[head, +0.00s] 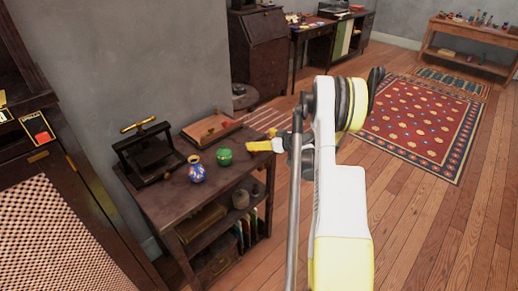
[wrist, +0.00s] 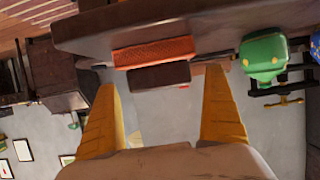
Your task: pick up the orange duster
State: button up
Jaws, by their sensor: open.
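An orange, textured flat strip (wrist: 155,52), which looks like the duster, shows between my fingers in the wrist view, ahead of them and against a dark brown block (wrist: 160,77). In the head view I cannot tell the duster apart from the brown box-like thing (head: 212,128) at the right end of the table (head: 160,200). My gripper (head: 250,147) is over the table's right end in the head view, right of the green teapot (head: 224,157). In the wrist view its yellow fingers (wrist: 165,115) are wide apart, with nothing held.
The wrist view appears upside down. The green teapot (wrist: 264,57) is to the side of the orange strip there. A blue patterned pot (head: 196,172) and a dark press (head: 148,155) stand further left on the table. Open floor (head: 440,230) lies to the right.

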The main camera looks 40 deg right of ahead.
aim_at(260, 137)
jog(key=shift+w+f, duration=0.15)
jog(key=shift+w, duration=0.25)
jog(key=c, duration=1.2)
jog(key=shift+c, duration=0.2)
jog(key=shift+r, duration=0.2)
jog(key=shift+r+p, duration=0.25)
jog(key=shift+p, duration=0.1)
notch_tip(260, 137, up, 4)
jog(key=shift+s+d+r+p, duration=0.1)
jog(key=shift+s+p, duration=0.05)
jog(key=shift+p, duration=1)
jog(key=s+d+r+p, duration=0.4)
jog(key=s+d+r, duration=0.2)
jog(key=s, duration=0.3)
jog(key=shift+s+d, duration=0.15)
jog(key=shift+d, duration=0.15)
